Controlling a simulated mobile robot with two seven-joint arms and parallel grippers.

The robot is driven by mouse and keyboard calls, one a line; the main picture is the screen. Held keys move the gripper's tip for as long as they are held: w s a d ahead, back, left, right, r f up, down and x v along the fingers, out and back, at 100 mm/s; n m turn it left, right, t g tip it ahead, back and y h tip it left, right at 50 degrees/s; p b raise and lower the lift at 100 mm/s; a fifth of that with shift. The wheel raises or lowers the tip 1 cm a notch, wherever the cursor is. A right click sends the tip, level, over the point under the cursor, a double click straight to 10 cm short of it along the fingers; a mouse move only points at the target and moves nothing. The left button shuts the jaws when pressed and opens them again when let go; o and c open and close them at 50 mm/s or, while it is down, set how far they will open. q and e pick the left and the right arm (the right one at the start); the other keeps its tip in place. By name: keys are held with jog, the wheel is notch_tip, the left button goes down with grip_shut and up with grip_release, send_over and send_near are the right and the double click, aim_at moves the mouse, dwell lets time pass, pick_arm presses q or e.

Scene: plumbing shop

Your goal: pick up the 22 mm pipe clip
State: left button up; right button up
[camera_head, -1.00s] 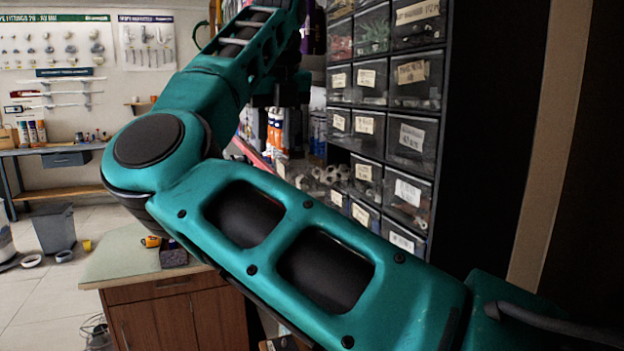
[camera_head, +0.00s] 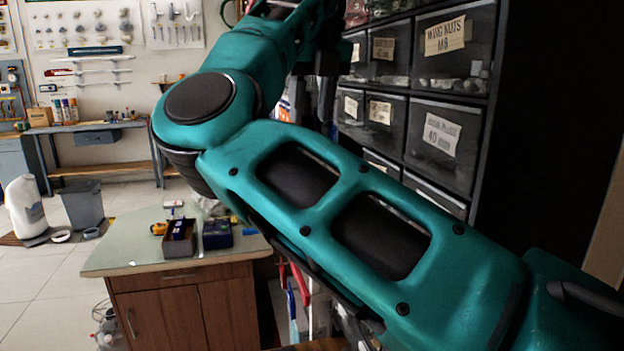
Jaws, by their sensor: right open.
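I cannot make out a 22 mm pipe clip in the head view. My right arm crosses the picture from the lower right to the upper middle and covers much of the scene. My right gripper (camera_head: 320,72) is a dark shape at the top middle, in front of the left side of the drawer rack. Its jaws are open, and I see nothing between them. My left gripper is not in view.
A rack of labelled clear drawers (camera_head: 436,134) stands at the upper right; one reads wing nuts M8.

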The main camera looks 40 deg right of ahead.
jog(key=x, duration=1.2)
jog(key=shift+w+d+f, duration=0.1)
jog(key=shift+w+f, duration=0.05)
jog(key=shift+f, duration=0.2)
jog(key=shift+c, duration=0.3)
grip_shut()
